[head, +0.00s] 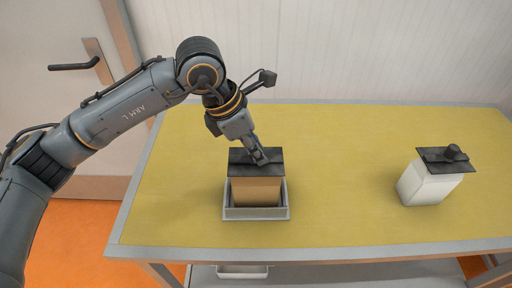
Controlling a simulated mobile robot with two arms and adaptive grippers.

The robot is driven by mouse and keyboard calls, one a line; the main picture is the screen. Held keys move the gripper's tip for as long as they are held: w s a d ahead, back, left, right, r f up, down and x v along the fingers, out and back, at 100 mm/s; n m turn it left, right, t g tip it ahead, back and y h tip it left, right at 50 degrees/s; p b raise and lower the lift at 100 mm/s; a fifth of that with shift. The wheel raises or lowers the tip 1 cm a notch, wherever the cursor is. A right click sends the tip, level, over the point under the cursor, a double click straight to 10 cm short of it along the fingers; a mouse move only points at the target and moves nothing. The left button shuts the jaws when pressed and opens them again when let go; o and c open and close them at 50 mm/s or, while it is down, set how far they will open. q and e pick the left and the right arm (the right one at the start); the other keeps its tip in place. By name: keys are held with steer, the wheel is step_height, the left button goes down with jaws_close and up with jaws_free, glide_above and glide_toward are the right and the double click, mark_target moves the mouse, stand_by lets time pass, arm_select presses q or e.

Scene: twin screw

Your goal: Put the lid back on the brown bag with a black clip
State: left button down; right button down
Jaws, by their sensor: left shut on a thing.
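The brown bag (256,191) stands upright in a shallow grey tray (256,213) near the front of the table. A flat black lid (242,156) lies over the top of the bag. My left gripper (260,158) comes down from above and is shut on the lid at its upper side. The fingers hide the part they grip, and I cannot tell whether the lid is fully seated. My right gripper is not in view.
A white bag (426,185) with a black lid and a round knob stands at the right of the yellow table (340,190). The table between the bags is clear. A white wall is behind, and a door with a black handle (74,66) is at the left.

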arm_select(q)
steer(key=c, duration=0.6)
jaws_free()
steer(key=shift+r, duration=0.1)
steer(key=shift+r+p, duration=1.3)
steer(key=shift+r, duration=2.15)
jaws_close()
